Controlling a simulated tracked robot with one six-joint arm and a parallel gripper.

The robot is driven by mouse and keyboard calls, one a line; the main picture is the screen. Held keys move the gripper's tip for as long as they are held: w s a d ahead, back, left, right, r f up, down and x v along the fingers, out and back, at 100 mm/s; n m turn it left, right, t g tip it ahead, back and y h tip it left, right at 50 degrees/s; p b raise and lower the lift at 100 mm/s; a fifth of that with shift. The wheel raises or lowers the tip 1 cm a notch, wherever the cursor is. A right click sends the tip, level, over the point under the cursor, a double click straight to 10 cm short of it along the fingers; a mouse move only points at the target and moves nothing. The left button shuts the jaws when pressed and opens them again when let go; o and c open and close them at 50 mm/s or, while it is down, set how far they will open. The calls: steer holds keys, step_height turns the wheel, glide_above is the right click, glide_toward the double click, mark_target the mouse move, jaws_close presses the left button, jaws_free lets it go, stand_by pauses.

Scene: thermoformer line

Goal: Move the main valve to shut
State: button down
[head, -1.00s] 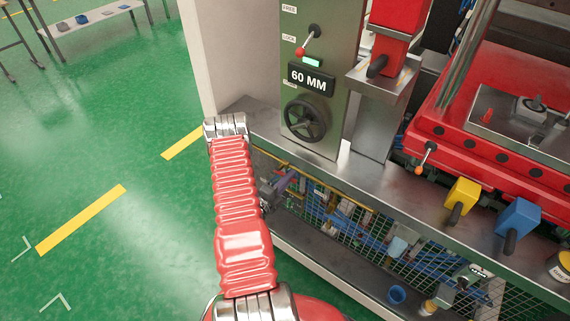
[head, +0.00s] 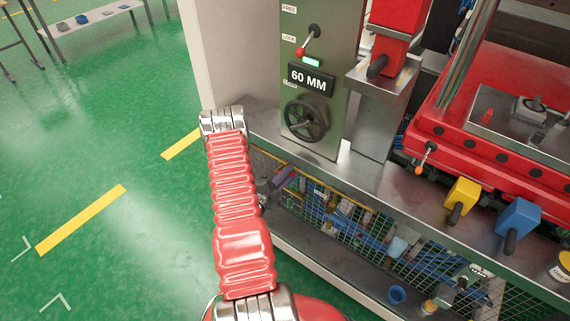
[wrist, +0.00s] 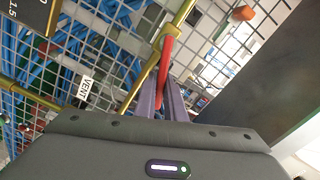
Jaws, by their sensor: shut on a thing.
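A red valve lever (wrist: 165,62) shows in the wrist view, on a yellow pipe (wrist: 184,18) in front of a wire mesh. My gripper (wrist: 170,88) is shut on this lever, with its purple-grey fingers along both sides. In the head view my gripper (head: 286,175) is low beside the mesh under the steel ledge, partly hidden behind my arm. The lever cannot be made out there. A white "VENT" tag (wrist: 86,90) is left of the lever; I cannot tell which part it labels.
A steel ledge (head: 375,185) runs above the mesh front. A green panel (head: 335,60) with a black handwheel (head: 305,118) stands on it. Blue hoses (wrist: 85,45) lie behind the mesh. An orange-red block (wrist: 243,13) is at upper right. Green floor (head: 120,150) is open at left.

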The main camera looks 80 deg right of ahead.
steer(key=shift+w+d+r+n, duration=0.1)
steer(key=shift+w+r+n, duration=0.15)
steer(key=shift+n, duration=0.35)
steer(key=shift+w+r+n, duration=0.1)
steer(key=shift+r+n, duration=0.2)
steer(key=shift+n, duration=0.3)
steer(key=shift+w+d+r+n, duration=0.15)
steer(key=shift+w+r+n, duration=0.15)
steer(key=shift+n, duration=0.6)
steer(key=shift+w+d+r+n, duration=0.1)
steer(key=shift+w+r+n, duration=0.2)
steer(key=shift+n, duration=0.6)
steer(key=shift+s, duration=0.1)
steer(key=shift+r, duration=0.1)
steer(key=shift+w+d+r+n, duration=0.2)
steer(key=shift+w+n, duration=0.2)
steer(key=shift+n, duration=0.5)
steer(key=shift+w+d+r+n, duration=0.15)
steer(key=shift+w+n, duration=0.2)
steer(key=shift+n, duration=0.55)
steer(key=c, duration=1.8)
jaws_free()
steer(key=shift+o, duration=0.2)
